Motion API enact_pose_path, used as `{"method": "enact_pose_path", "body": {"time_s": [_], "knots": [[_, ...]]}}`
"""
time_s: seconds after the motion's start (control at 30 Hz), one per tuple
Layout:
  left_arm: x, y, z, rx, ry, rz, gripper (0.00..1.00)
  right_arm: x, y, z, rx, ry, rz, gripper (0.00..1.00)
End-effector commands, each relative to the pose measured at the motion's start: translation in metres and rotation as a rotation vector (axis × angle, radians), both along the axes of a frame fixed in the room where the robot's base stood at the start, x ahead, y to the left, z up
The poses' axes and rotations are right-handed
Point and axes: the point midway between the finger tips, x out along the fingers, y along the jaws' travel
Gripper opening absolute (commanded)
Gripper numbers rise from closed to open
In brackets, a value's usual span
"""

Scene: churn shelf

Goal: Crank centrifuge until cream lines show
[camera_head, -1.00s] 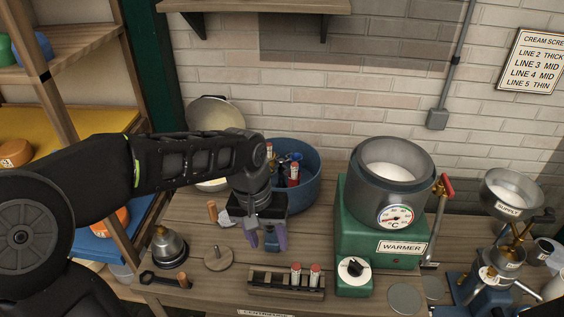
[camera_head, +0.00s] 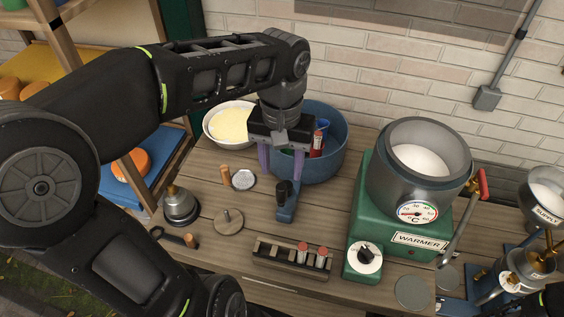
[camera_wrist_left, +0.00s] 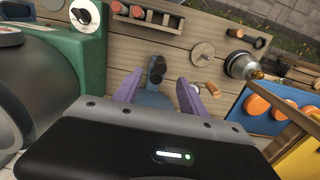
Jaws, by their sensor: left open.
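The centrifuge looks to be the blue round tub (camera_head: 338,160), with a red-capped tube (camera_head: 318,140) inside. A blue arm (camera_head: 287,213) with an upright black knob (camera_head: 284,190) extends from its front. My left gripper (camera_head: 281,165) is open above the arm, its purple fingers pointing down and spread. The wrist view shows the knob (camera_wrist_left: 157,68) beyond the gap between the fingertips (camera_wrist_left: 159,90), not clearly gripped. The gripper and arm hide part of the tub. Cream lines cannot be made out. My right gripper is not in view.
A wooden rack (camera_head: 265,257) with red-capped tubes stands in front. The green warmer (camera_head: 360,225) with its steel pot (camera_head: 400,195) stands to the right. A cream bowl (camera_head: 228,124), wooden disc (camera_head: 229,222) and metal burner (camera_head: 180,206) are left.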

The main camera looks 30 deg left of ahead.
Motion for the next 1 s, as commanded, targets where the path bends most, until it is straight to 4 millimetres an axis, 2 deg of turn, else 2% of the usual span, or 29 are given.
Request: {"method": "enact_pose_path", "body": {"time_s": [1.0], "knots": [[0.000, 0.000, -0.069, 0.000, 0.000, -0.001, 0.49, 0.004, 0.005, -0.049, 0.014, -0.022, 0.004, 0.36]]}}
